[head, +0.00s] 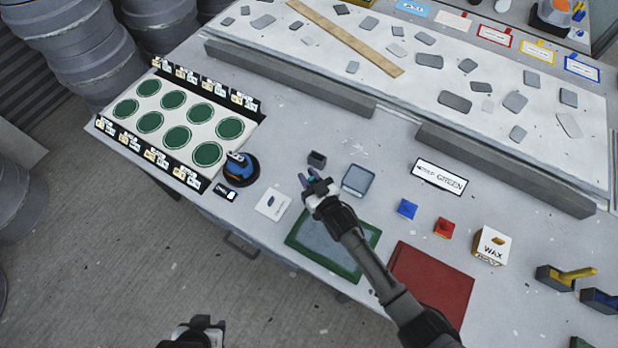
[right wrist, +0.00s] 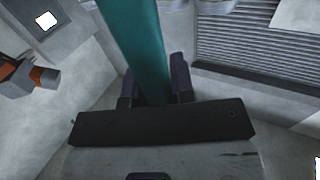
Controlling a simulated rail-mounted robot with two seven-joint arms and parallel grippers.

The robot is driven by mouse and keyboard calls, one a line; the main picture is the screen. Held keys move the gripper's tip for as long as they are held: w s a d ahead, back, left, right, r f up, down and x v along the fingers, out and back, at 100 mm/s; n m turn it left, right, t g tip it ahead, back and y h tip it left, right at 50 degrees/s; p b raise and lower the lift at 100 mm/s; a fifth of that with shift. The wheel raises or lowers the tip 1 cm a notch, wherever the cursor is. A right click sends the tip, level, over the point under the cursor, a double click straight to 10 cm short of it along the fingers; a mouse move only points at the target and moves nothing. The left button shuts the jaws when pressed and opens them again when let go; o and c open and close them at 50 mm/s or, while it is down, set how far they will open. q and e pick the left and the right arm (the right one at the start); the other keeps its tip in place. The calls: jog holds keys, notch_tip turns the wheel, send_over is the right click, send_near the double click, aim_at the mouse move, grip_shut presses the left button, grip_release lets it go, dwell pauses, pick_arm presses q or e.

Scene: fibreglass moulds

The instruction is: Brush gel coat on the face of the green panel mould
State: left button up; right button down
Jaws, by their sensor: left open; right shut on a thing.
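The green panel mould (head: 370,238) lies flat near the table's front edge, with a green rim and a grey-blue face. Part of it is hidden under my right arm. My right gripper (head: 310,180) is above the table just behind the mould. It is shut on a teal handle (right wrist: 140,45), which runs between the fingers in the right wrist view (right wrist: 155,90). Whether this is a brush, and where its bristles are, I cannot tell. A small dark block or cup (head: 317,159) is just beyond the gripper. My left gripper (head: 195,333) is open, low at the bottom edge, away from the table.
A shallow grey-blue tray (head: 358,180) stands right of my right gripper. A red panel (head: 432,285) lies right of the mould. A white card (head: 272,204), blue-and-black round pot (head: 240,168), GREEN sign (head: 440,176), blue block (head: 407,209), red block (head: 444,228) and WAX box (head: 492,246) surround them.

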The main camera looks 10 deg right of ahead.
jog(key=shift+s+d+r+p, duration=0.1)
jog(key=shift+d+r+p, duration=0.05)
jog(key=shift+r+p, duration=0.3)
jog(key=shift+s+d+r+p, duration=0.1)
jog(key=shift+d+r+p, duration=0.1)
jog(key=shift+r, duration=0.3)
notch_tip(320, 180, up, 4)
jog(key=p, duration=0.3)
jog(key=shift+w+a+p, duration=0.1)
jog(key=shift+p, duration=0.25)
